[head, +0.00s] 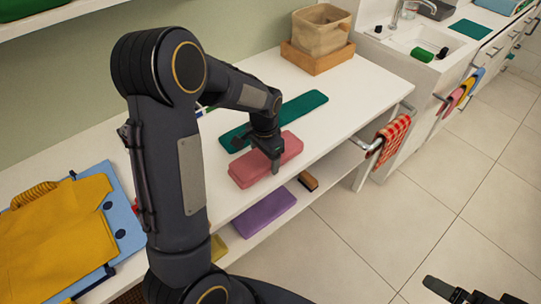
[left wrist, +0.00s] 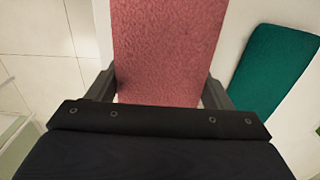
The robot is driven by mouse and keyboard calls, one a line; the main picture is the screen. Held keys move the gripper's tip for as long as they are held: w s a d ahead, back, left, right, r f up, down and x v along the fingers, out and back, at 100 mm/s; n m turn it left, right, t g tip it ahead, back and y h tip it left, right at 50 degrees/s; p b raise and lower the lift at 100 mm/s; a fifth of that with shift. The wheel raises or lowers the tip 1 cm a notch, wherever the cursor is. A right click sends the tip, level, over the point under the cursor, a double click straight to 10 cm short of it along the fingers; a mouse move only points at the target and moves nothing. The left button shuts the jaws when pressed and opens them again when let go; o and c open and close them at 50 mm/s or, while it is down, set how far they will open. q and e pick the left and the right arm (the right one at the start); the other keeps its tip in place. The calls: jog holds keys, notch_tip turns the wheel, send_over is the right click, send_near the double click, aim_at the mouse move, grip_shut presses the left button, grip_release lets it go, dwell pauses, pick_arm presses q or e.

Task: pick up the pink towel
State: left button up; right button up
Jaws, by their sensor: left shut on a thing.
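The pink towel (head: 254,172) is a folded block on the white upper shelf in the head view. My left gripper (head: 275,163) comes down on it from above, near its right end. In the left wrist view the pink towel (left wrist: 168,45) fills the gap between the two fingers of my left gripper (left wrist: 160,92), which is shut on it. In the head view the towel appears to be at the shelf surface; I cannot tell whether it is lifted. My right gripper (head: 470,293) shows only partly at the bottom right corner, and its jaw state is unclear.
A green towel (head: 303,104) lies behind the pink one; it also shows in the left wrist view (left wrist: 270,70). A purple towel (head: 263,212) and a brush (head: 308,181) lie on the lower shelf. Yellow and blue clothes (head: 62,228) lie left. A basket (head: 321,30) stands at the back.

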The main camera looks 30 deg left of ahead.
pick_arm(q)
jog(key=shift+r+p, duration=2.1)
jog(key=shift+r, duration=0.95)
jog(key=shift+f, duration=0.1)
